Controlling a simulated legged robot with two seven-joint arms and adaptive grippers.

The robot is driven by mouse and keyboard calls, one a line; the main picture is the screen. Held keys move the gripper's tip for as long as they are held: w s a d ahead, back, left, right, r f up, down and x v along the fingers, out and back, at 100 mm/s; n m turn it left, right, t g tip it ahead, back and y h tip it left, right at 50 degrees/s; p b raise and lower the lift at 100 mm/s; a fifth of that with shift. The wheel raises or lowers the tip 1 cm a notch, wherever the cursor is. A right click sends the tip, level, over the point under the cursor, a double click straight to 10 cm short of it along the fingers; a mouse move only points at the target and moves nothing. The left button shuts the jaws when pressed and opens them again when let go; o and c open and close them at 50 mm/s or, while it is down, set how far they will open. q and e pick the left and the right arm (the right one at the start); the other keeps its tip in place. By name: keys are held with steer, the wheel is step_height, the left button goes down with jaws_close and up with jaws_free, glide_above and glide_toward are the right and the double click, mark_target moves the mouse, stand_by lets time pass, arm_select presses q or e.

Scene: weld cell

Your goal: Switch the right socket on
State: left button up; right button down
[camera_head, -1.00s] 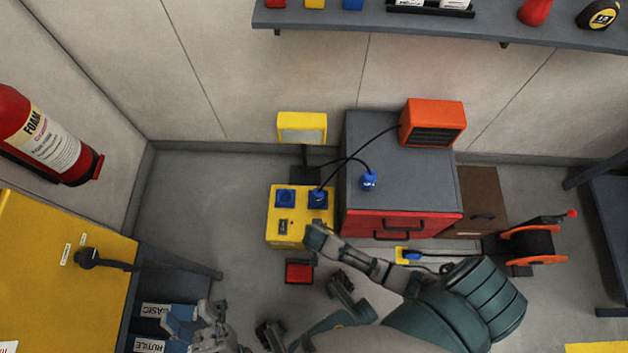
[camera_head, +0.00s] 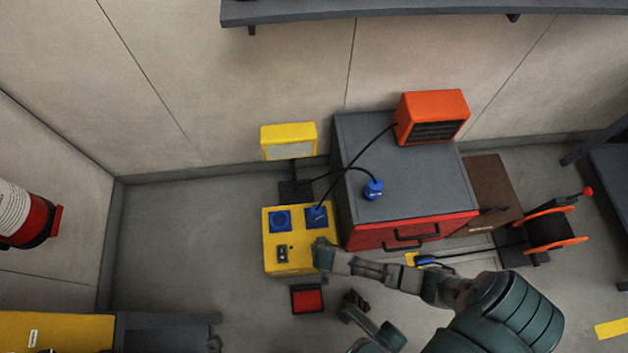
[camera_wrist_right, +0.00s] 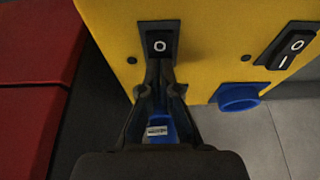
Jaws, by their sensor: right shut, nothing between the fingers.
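The yellow socket box (camera_head: 288,263) stands on the floor with two blue sockets on top. The left socket (camera_head: 280,221) is empty; the right socket (camera_head: 316,215) holds a blue plug with a black cable. In the right wrist view, upside down against the head view, the right switch (camera_wrist_right: 160,44) shows its "O" half. Its other half is hidden behind my fingertips. The left switch (camera_wrist_right: 293,48) shows "O" and "I". My right gripper (camera_wrist_right: 161,70) is shut and empty, its tips at the right switch; contact cannot be told.
The red and grey cabinet (camera_head: 400,219) stands close to the right of the box, with an orange heater (camera_head: 432,117) on it. A yellow lamp (camera_head: 289,140) stands behind the box. A red pedal (camera_head: 307,299) lies in front. The floor to the left is clear.

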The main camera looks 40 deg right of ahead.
steer(key=shift+w, duration=0.15)
steer(key=shift+w, duration=0.1)
steer(key=shift+w+d+p, duration=0.1)
steer(key=shift+d+p, duration=0.05)
steer(key=shift+p, duration=0.3)
steer(key=shift+f, duration=0.15)
